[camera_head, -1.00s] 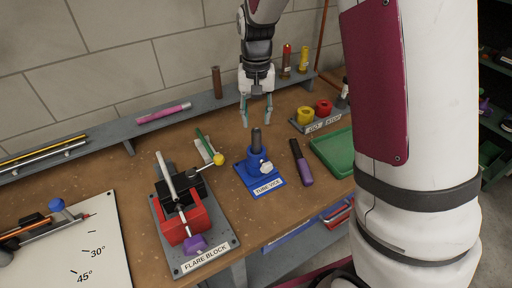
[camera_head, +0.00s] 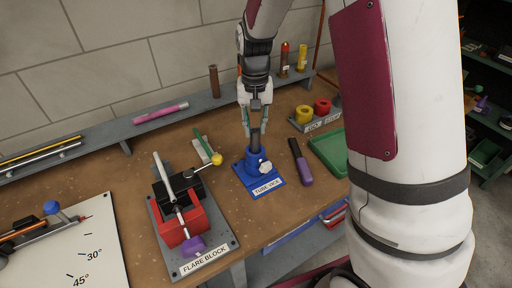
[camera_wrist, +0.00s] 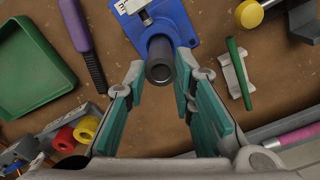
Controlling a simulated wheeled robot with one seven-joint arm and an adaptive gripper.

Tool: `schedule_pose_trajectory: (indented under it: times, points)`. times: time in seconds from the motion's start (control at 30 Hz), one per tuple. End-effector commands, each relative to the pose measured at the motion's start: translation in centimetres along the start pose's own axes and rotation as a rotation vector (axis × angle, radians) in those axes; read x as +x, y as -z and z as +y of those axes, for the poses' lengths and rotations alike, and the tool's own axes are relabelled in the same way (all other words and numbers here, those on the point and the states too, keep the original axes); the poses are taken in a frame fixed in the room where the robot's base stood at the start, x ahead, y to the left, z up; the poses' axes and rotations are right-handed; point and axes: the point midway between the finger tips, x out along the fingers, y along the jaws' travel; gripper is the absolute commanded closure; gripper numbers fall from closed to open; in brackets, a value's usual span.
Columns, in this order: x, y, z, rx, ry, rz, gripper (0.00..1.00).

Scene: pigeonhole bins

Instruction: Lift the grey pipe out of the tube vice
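The grey pipe (camera_head: 255,140) stands upright in the blue tube vice (camera_head: 257,161), with its top end sticking out above the vice. The vice has a pale clamp knob (camera_head: 265,167) on its side and a label on its base. My gripper (camera_head: 254,131) points down over the vice, its two teal fingers on either side of the pipe top. In the wrist view, the open end of the pipe (camera_wrist: 160,65) lies between the spread fingers of my gripper (camera_wrist: 160,100). A gap shows on both sides, so the fingers are open and apart from the pipe.
The flare block (camera_head: 193,236) stands left of the vice, its yellow-knobbed handle (camera_head: 216,159) reaching towards it. A purple-handled tool (camera_head: 301,164) and a green tray (camera_head: 331,150) lie to the right. A grey ledge (camera_head: 90,148) runs along the wall behind.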

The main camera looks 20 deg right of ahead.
Motion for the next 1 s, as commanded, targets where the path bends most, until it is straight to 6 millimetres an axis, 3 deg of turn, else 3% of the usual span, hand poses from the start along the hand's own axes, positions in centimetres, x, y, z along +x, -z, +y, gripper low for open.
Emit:
schedule_pose_trajectory:
  times: [1.0]
  points:
    - [-1.2,0.0,0.0,0.0,0.001,0.001,1.0]
